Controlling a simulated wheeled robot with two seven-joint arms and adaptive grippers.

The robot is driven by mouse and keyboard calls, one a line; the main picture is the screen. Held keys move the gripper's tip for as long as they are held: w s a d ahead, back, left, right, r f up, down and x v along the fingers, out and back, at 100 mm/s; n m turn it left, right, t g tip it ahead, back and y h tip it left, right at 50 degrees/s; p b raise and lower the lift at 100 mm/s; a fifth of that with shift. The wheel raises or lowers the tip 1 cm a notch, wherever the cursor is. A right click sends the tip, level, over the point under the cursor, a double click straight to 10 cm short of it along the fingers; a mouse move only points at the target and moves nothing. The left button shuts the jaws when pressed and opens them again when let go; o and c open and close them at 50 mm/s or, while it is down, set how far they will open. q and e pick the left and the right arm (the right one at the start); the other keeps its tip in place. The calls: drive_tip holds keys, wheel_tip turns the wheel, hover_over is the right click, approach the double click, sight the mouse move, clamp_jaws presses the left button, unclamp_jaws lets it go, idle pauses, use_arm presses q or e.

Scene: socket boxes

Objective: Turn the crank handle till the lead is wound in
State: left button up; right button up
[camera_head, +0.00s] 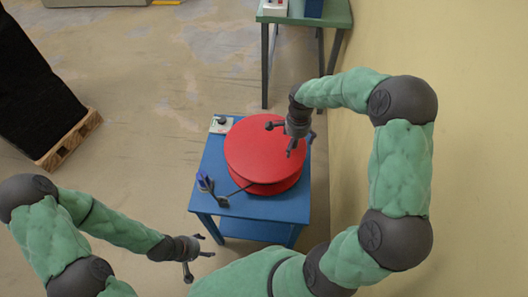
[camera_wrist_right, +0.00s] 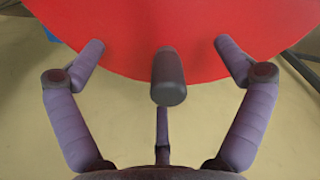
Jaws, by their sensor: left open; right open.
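A red cable reel (camera_head: 262,150) lies flat on a blue table. A dark upright crank handle (camera_wrist_right: 168,78) stands at the red disc (camera_wrist_right: 160,25) in the right wrist view, between my open right fingers (camera_wrist_right: 159,72) and apart from them. In the head view my right gripper (camera_head: 281,139) is over the reel's right part and the handle cannot be made out. A short dark lead (camera_head: 235,193) runs from the reel's lower left to a dark end piece (camera_head: 222,201) at the table's front left. My left gripper (camera_head: 198,256) is open and empty, in front of the table.
The blue table (camera_head: 208,160) also holds a small blue item (camera_head: 204,182) and a pale box with a dark knob (camera_head: 220,125). A green table (camera_head: 325,13) stands behind, near the right wall. A dark panel (camera_head: 35,95) is at left. Floor left of the table is clear.

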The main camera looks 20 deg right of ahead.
drive_tip(key=shift+r, duration=0.1)
drive_tip(key=shift+r+p, duration=2.65)
drive_tip(key=shift+r, duration=1.35)
drive_tip(key=shift+f, duration=0.1)
